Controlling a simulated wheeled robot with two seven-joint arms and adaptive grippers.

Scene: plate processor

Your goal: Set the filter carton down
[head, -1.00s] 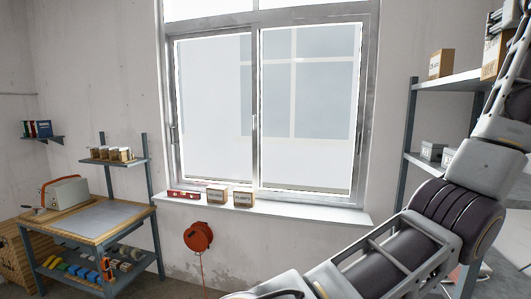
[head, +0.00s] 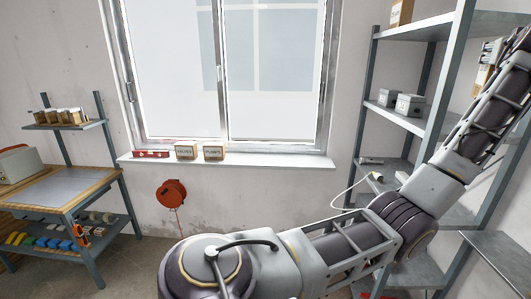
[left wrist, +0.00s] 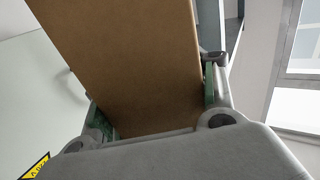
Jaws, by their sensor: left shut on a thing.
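A plain brown carton (left wrist: 125,55) fills the upper middle of the left wrist view. Its printed side does not show there, so I cannot read a label. My left gripper (left wrist: 158,102) is shut on it, with a green-padded finger at each side. In the head view my arm reaches up to the right edge, in front of the shelving. The gripper end is mostly cut off or hidden there, and I cannot tell the held carton apart clearly. My right gripper is in neither view.
Grey shelving (head: 386,104) stands at the right, with small grey boxes (head: 408,104) and a carton (head: 400,12) on it. The windowsill (head: 270,160) holds two small cartons (head: 200,152) and a red level (head: 151,154). A workbench (head: 70,192) stands left.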

